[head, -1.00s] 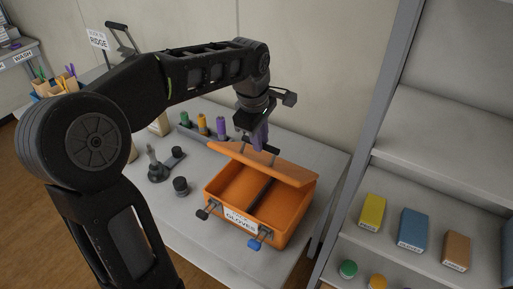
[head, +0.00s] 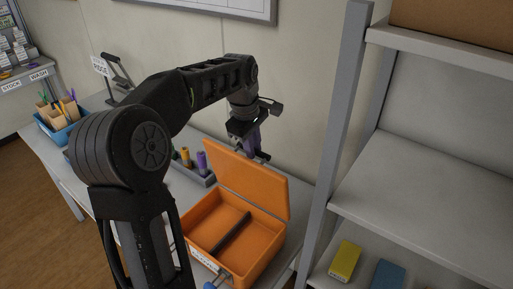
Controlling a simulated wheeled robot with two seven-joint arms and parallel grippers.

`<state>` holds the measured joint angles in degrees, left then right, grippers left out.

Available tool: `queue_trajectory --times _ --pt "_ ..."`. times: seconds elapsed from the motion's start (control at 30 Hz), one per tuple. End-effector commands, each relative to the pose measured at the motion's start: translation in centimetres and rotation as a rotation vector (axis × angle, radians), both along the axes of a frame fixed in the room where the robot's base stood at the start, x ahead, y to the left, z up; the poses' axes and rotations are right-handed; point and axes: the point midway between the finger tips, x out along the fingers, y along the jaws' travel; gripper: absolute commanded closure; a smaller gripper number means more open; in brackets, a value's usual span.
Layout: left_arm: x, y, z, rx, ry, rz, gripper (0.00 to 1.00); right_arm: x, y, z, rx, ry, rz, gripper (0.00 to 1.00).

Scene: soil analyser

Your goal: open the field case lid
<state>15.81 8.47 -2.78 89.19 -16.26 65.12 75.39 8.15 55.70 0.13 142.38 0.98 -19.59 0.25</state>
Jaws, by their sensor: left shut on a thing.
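The orange field case (head: 192,238) stands on the grey table with its lid (head: 247,183) swung up steeply at the back. The inside shows, with a dark bar (head: 232,235) lying across the floor. My left gripper (head: 259,153) is at the top edge of the lid, shut on it. The exact contact is partly hidden behind the lid, and a purple part shows at the jaws. Two latches are at the case front, beside a white label (head: 204,259); the blue-tipped one (head: 210,285) is cut by the picture edge. My right gripper is not in view.
A grey shelf unit (head: 333,150) rises close on the right, with a yellow box (head: 345,261) and a blue box (head: 387,274). The wall is behind the case.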

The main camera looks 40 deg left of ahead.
Motion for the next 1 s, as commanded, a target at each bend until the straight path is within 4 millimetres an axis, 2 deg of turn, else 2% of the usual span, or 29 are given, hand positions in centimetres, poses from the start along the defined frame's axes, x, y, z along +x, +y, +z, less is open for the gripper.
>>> queue_trajectory --times 0.03,0.3,0.33,0.57,0.87,1.0 --pt "-0.3 -0.3 -0.9 -0.009 0.022 -0.003 1.0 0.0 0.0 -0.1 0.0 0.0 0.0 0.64" --pt "-0.3 -0.3 -0.9 -0.009 0.023 -0.003 1.0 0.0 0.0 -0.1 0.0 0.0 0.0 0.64" --pt "-0.3 -0.3 -0.9 -0.009 0.023 -0.003 0.82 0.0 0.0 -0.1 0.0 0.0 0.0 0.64" --pt "-0.2 -0.2 -0.6 -0.006 0.016 -0.002 0.63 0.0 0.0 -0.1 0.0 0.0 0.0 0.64" --pt "-0.1 -0.2 -0.3 -0.004 0.009 -0.002 0.62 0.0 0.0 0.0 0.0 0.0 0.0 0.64" --pt "-0.3 -0.1 0.7 -0.003 0.006 -0.002 0.62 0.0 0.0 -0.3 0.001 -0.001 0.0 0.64"
